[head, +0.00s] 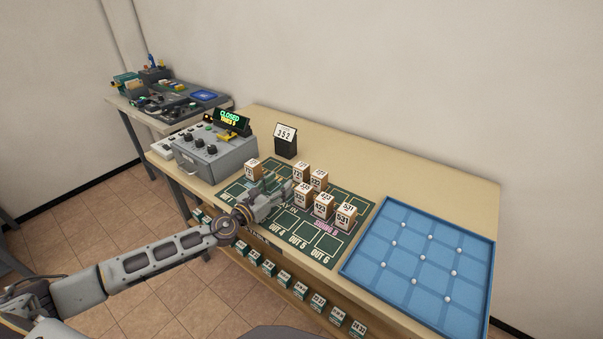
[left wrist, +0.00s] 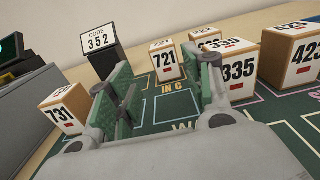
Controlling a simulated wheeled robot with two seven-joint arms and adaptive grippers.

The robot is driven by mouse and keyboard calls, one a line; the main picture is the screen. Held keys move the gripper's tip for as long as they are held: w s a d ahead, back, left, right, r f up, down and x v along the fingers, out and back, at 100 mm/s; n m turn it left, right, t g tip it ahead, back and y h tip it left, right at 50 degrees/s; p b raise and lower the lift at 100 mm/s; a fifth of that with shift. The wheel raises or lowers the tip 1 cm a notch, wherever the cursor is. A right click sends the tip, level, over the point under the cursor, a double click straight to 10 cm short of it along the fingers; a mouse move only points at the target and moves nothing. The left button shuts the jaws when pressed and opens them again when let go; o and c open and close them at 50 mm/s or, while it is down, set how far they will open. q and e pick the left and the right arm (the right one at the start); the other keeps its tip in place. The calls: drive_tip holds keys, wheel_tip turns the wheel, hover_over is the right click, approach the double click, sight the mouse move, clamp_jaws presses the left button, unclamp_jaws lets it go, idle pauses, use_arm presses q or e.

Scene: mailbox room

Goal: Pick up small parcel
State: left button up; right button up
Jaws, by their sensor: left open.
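Several small parcels, tan boxes with white number labels, stand on a green marked mat (head: 322,247) on the table. Parcel 731 (head: 252,169) stands at the mat's left end; it also shows at the left of the left wrist view (left wrist: 64,109). Parcel 721 (head: 301,171) stands farther back, and shows ahead of my fingers in the wrist view (left wrist: 166,60). Parcel 335 (left wrist: 238,67) is to its right. My left gripper (head: 272,184) is open and empty, low over the mat between 731 and the right-hand group. My right gripper is not in view.
A black stand (head: 286,141) shows code 352 behind the mat. A grey console (head: 213,153) with a "CLOSED" display (head: 229,118) is at left. A blue tray (head: 416,265) with white balls fills the right end.

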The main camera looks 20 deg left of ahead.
sight(298, 171)
use_arm(q)
drive_tip(key=shift+w+d, duration=0.2)
drive_tip(key=shift+w, duration=0.45)
drive_tip(key=shift+x, duration=0.9)
drive_tip(key=shift+p+x, duration=0.35)
drive_tip(key=shift+x, duration=0.5)
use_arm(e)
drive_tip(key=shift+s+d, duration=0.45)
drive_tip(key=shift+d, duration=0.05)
use_arm(q)
drive_tip(key=shift+w+d, duration=0.1)
drive_tip(key=shift+w, duration=0.05)
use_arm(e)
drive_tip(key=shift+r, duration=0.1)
use_arm(q)
drive_tip(key=shift+w+d, duration=0.25)
drive_tip(key=shift+w, duration=0.15)
drive_tip(key=shift+x, duration=1.9)
drive_tip(key=shift+d+p, duration=0.1)
drive_tip(key=shift+p, duration=0.2)
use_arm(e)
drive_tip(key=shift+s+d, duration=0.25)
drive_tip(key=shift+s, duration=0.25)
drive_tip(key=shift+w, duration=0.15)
